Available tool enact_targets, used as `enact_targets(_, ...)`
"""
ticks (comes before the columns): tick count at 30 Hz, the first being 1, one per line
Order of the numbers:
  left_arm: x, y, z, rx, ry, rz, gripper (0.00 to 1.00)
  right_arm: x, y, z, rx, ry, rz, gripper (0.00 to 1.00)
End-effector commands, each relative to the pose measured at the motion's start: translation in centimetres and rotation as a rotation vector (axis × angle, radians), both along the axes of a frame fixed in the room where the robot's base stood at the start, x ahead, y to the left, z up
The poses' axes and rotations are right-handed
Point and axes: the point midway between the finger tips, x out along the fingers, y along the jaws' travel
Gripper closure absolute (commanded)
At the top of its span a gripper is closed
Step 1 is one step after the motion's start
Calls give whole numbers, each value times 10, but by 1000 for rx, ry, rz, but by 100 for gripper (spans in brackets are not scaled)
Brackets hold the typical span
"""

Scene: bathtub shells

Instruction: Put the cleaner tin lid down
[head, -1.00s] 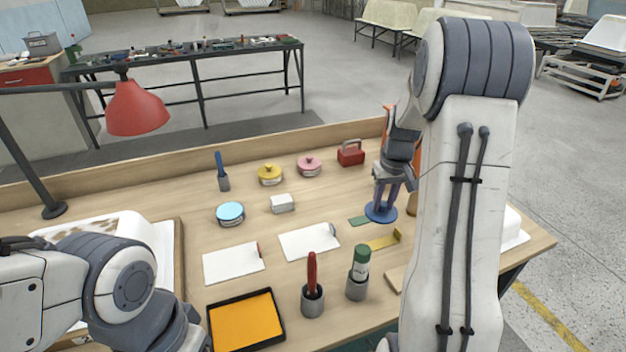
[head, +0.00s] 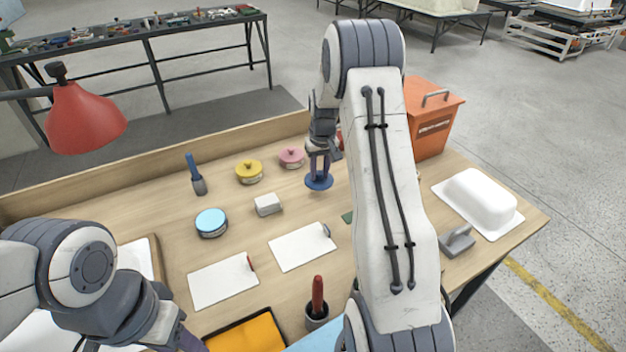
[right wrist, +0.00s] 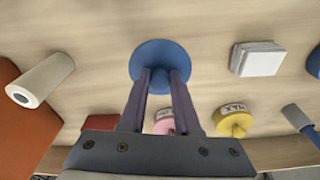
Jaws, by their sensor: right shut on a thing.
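My right gripper (head: 318,168) is shut on the blue round lid (head: 319,183) and holds it flat side down, over bare wood near the back of the bench. In the right wrist view the lid (right wrist: 160,58) shows beyond the fingertips of the gripper (right wrist: 160,82). The gap under it is hard to judge. An open-looking tin with a light blue top (head: 211,222) stands to the left, apart from the lid. My left gripper (head: 188,342) is only partly visible at the bottom edge; its jaws cannot be made out.
A pink tin (head: 291,157) and a yellow tin (head: 249,171) stand left of the lid. An orange bin (head: 432,118) is at the back right. Bare wood surrounds the white block.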

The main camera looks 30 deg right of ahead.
Motion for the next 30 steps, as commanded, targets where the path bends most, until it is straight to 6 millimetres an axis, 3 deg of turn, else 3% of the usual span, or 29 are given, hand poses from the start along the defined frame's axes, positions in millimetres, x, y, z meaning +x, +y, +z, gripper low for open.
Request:
enact_targets(5, 0, 0, 4, 0, 0, 0, 50, 18, 6, -11, 0, 0, 0, 100)
enact_targets(10, 0, 0, 6, 0, 0, 0, 50, 20, 7, -23, 0, 2, 0, 100)
enact_targets(16, 0, 0, 12, 0, 0, 0, 50, 19, 8, -50, 0, 2, 0, 100)
enact_targets(27, 0, 0, 8, 0, 0, 0, 50, 20, 7, -57, 0, 0, 0, 100)
enact_targets(28, 0, 0, 9, 0, 0, 0, 50, 20, 7, -56, 0, -1, 0, 62)
enact_targets(30, 0, 0, 9, 0, 0, 0, 50, 20, 7, -55, 0, -1, 0, 39)
